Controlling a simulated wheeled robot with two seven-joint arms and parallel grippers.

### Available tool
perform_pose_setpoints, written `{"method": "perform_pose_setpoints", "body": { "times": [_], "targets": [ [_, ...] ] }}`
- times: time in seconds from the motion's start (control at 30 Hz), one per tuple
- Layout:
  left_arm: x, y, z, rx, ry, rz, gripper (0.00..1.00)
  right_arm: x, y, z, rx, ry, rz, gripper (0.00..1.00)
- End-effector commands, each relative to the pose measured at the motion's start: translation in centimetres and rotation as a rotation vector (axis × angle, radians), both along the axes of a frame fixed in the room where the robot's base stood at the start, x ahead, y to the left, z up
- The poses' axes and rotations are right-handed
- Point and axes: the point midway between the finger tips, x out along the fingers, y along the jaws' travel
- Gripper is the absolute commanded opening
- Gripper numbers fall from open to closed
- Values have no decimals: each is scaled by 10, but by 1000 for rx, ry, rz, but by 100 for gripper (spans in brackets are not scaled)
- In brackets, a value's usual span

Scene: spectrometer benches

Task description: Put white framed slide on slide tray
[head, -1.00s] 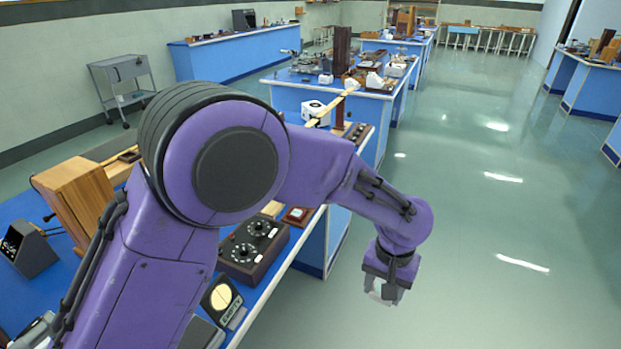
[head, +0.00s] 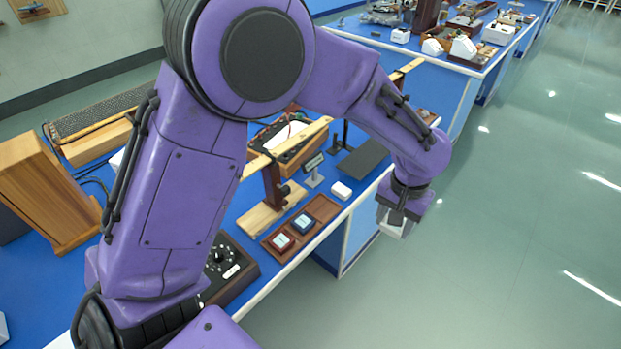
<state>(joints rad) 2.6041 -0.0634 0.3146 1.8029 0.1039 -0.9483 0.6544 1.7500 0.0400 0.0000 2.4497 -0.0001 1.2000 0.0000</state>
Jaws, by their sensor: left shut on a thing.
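My left gripper (head: 394,224) hangs past the bench's right edge, above the floor. It is shut on a small pale thing that shows only in part between the fingers; it looks like the white framed slide (head: 390,231). The slide tray (head: 324,207) is a brown wooden tray on the blue bench, left of the gripper and apart from it. My right gripper is out of view.
A small white box (head: 342,190) stands beyond the tray near the bench edge. A wooden stand with a beam (head: 272,187) rises behind the tray. A dark dial box (head: 234,270) is nearer. Open floor (head: 470,270) lies to the right.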

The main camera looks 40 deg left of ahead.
Motion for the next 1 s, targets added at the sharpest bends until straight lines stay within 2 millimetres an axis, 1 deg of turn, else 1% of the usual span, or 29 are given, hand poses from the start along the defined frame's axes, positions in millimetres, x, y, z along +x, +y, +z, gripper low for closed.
{"method": "perform_pose_setpoints", "body": {
  "times": [0.03,0.07,0.1,0.13,0.17,0.2,0.27,0.3,0.4,0.53,0.57,0.63,0.73,0.77,0.83,0.9,1.0],
  "targets": [
    [-1,24,10,-4,-1,7,18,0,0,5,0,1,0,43],
    [-2,39,13,-5,0,9,18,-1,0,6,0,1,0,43],
    [-6,60,18,-5,-1,8,18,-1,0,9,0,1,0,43],
    [-9,76,21,-6,-1,8,18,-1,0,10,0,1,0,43],
    [-14,93,24,-6,-1,7,18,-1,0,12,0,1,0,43],
    [-22,114,28,-7,-1,3,18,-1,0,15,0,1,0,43],
    [-37,144,32,-8,-1,-5,18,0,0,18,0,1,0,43],
    [-49,161,33,-8,-1,-12,18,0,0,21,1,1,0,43],
    [-78,191,31,-7,0,-37,18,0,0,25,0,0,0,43],
    [-104,208,25,-4,0,-66,18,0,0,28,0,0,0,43],
    [-107,210,23,-3,-1,-71,18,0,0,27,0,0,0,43],
    [-105,211,14,-4,-3,-78,18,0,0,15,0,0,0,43],
    [-89,210,-1,-5,-6,-81,18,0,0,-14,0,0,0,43],
    [-83,210,-2,-3,-4,-79,18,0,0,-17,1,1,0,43],
    [-66,208,-5,-3,0,-78,18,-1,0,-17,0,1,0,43],
    [-52,207,-5,-1,2,-79,18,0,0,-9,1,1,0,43],
    [-32,206,-13,-2,2,-77,18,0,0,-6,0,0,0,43]
  ]
}}
